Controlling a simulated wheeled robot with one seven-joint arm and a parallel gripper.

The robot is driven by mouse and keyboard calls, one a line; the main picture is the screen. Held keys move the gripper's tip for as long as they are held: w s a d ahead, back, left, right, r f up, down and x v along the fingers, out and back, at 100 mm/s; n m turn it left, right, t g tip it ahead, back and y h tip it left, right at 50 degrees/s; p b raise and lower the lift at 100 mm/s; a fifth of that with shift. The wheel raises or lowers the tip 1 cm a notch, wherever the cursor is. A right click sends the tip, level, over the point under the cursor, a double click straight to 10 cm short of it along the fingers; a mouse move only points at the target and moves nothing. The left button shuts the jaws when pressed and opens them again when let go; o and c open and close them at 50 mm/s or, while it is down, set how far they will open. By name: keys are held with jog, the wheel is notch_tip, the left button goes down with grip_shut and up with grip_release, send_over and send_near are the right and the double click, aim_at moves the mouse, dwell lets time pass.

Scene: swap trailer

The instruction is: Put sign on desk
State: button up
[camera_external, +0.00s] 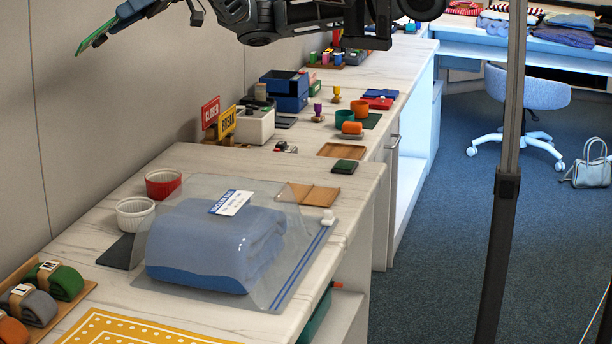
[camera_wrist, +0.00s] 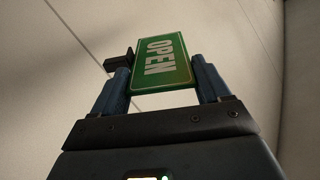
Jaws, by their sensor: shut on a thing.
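My gripper (camera_external: 128,12) is high at the upper left in the external view, above the counter. It is shut on a green OPEN sign (camera_external: 88,42), seen nearly edge-on there. In the wrist view, the blue fingers of my gripper (camera_wrist: 162,82) grip the sign's two sides, and the white-bordered OPEN sign (camera_wrist: 160,62) faces the camera, tilted. A marble-topped desk (camera_external: 215,160) runs along the wall, well below the sign. On it, a red CLOSED sign (camera_external: 211,112) and a yellow BREAK sign (camera_external: 222,127) stand upright in a holder against the wall.
A bagged blue garment (camera_external: 215,245), red bowl (camera_external: 163,184) and white bowl (camera_external: 136,214) occupy the near desk. Blue boxes (camera_external: 290,92), cups and small trays stand farther back. A chair (camera_external: 527,95) is at right. A dark pole (camera_external: 508,170) stands in the foreground.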

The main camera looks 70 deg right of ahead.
jog(key=s+a+f+n+g+y, duration=0.2)
jog(key=s+a+f+n+g, duration=0.5)
jog(key=a, duration=0.3)
jog(key=w+d+f+n+g, duration=0.1)
jog(key=w+d+f+g, duration=0.15)
jog(key=f, duration=0.65)
jog(key=w+d+f+n+g, duration=0.1)
jog(key=d+f+n+g, duration=0.15)
jog(key=f, duration=0.55)
jog(key=w+d+f, duration=0.5)
jog(key=d+f, duration=0.4)
jog(key=d, duration=0.1)
jog(key=shift+m+h, duration=0.25)
jog(key=shift+h, duration=0.05)
jog(key=x, duration=0.4)
jog(key=f+x, duration=0.1)
jog(key=x, duration=0.7)
jog(key=shift+w+f, duration=0.1)
jog(key=shift+f, duration=0.1)
jog(key=shift+s+a+f+b, duration=0.2)
jog(key=shift+a+f, duration=0.25)
jog(key=shift+a, duration=0.1)
jog(key=shift+s+a+f+b, duration=0.15)
jog(key=shift+s+a+f, duration=0.1)
jog(key=shift+a+f, duration=0.4)
jog(key=shift+a, duration=0.15)
jog(key=shift+f, duration=0.1)
